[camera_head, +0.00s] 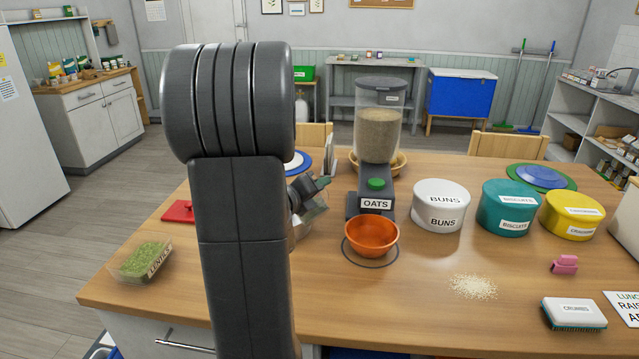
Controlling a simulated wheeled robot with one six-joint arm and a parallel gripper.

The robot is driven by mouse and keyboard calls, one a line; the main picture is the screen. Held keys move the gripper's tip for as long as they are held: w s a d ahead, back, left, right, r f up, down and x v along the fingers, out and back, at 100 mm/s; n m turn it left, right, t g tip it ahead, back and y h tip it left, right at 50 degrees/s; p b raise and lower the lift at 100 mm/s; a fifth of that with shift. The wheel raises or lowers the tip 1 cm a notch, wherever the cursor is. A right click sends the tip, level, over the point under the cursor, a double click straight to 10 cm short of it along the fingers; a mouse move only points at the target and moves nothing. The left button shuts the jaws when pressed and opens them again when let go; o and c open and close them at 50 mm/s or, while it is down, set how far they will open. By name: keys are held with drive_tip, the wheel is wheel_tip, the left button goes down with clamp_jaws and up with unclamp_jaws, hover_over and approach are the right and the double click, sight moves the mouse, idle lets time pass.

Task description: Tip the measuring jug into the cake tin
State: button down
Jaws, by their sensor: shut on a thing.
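My gripper (312,188) shows just right of my dark arm, over the table left of the oats dispenser. It is shut on a clear vessel (308,222), which looks like the measuring jug. My arm hides much of the vessel, so its contents and tilt cannot be told. I see no tin clearly marked as cake.
The OATS dispenser (378,125) stands mid-table, an orange bowl (372,238) before it. Spilled grains (473,287), a pink clip (565,265) and a CRUMBS brush (574,314) lie right. A green-filled tub (142,261) and red item (178,211) lie left.

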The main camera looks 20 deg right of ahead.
drive_tip(key=shift+w+a+r+n+g+p, duration=0.3)
drive_tip(key=shift+w+n+p, duration=0.3)
drive_tip(key=shift+p, duration=1.05)
drive_tip(key=shift+w+a+r+n+g+p, duration=0.15)
drive_tip(key=shift+w+a+n+p, duration=0.4)
drive_tip(key=shift+p, duration=1.1)
drive_tip(key=shift+w+a+n+p, duration=0.1)
drive_tip(key=shift+w+n+p, duration=0.45)
drive_tip(key=shift+p, duration=0.65)
drive_tip(key=shift+s+f, duration=0.1)
drive_tip(key=shift+f, duration=0.05)
drive_tip(key=shift+w+a+r+n+g+p, duration=0.25)
drive_tip(key=shift+n+p, duration=0.15)
drive_tip(key=shift+p, duration=0.25)
drive_tip(key=shift+w+a+n+p, duration=0.2)
drive_tip(key=shift+w+n+p, duration=0.1)
drive_tip(key=shift+p, duration=0.5)
drive_tip(key=shift+w+f+h, duration=0.1)
drive_tip(key=shift+h, duration=0.2)
